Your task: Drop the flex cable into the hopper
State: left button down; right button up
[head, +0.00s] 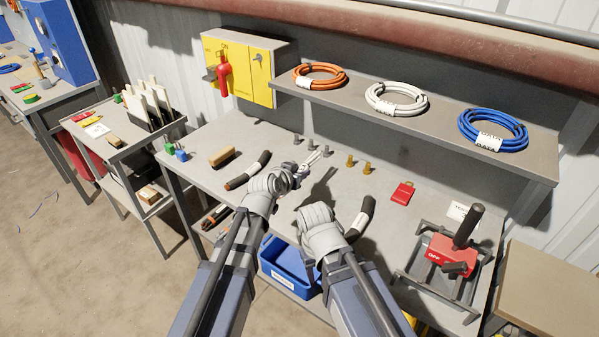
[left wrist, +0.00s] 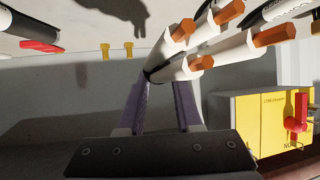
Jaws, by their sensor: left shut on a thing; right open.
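My left gripper (head: 303,170) is over the middle of the grey bench. In the left wrist view its fingers (left wrist: 163,105) are shut on a cable (left wrist: 185,52), seen as white-sheathed cores with copper ends gathered at a dark band. I take this as the flex cable; in the head view it is small and pale (head: 314,158). My right gripper (head: 318,212) is lower and to the right, open, its fingertips mostly hidden by its wrist. A blue bin (head: 268,266) with a white label is below the bench's front edge. I cannot tell whether it is the hopper.
Black cable pieces lie on the bench (head: 248,170) and beside my right gripper (head: 361,217). Brass and grey posts (head: 366,167) stand behind. A red tool (head: 450,255) on a frame is right. Coils (head: 397,98) lie on the shelf. A yellow switch box (head: 240,68) is back left.

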pick_arm(q)
jog(key=shift+r, duration=0.15)
notch_tip(320, 180, up, 5)
jog(key=p, duration=0.5)
jog(key=shift+s+f, duration=0.1)
jog(key=shift+f, duration=0.15)
